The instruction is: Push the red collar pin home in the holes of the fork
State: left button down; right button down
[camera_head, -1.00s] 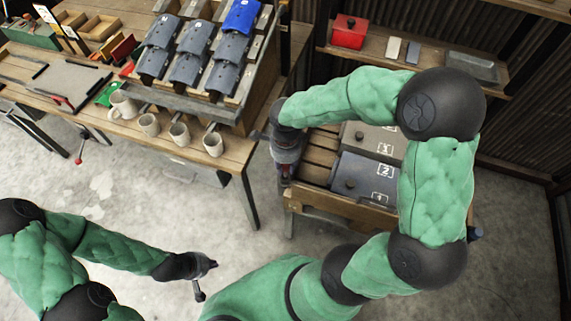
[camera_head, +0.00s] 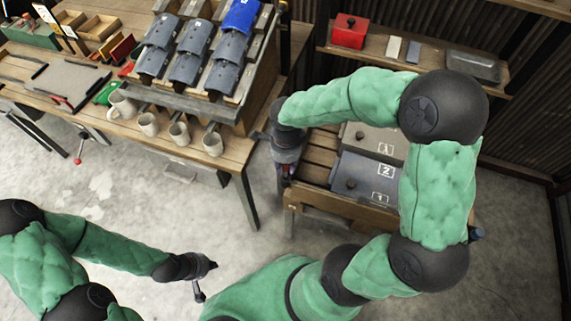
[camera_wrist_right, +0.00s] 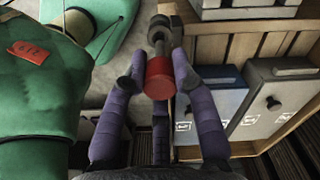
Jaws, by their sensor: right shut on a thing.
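The red collar pin (camera_wrist_right: 158,80) shows in the right wrist view as a red cylinder with a dark, stepped shaft beyond it. My right gripper (camera_wrist_right: 156,72) has its purple fingers on both sides of the pin and is shut on it. In the head view, my right gripper (camera_head: 285,165) is at the left end of the wooden crate. I cannot make out the fork or its holes, nor how deep the pin sits. My left gripper (camera_head: 207,267) hangs over the floor at lower left, far from the pin; its jaw opening is unclear.
The wooden crate (camera_head: 312,218) holds grey numbered boxes (camera_head: 362,178) beside my right gripper. A workbench (camera_head: 150,135) with several mugs stands to the left. A shelf (camera_head: 428,62) with a red box (camera_head: 348,31) is behind. The floor around my left gripper is clear.

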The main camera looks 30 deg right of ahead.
aim_at(286, 176)
jog(key=shift+f+b, duration=0.5)
jog(key=shift+b, duration=0.05)
dwell(0.5)
dwell(1.5)
jog(key=shift+f+b, duration=1.35)
jog(key=shift+b, duration=0.4)
dwell(3.7)
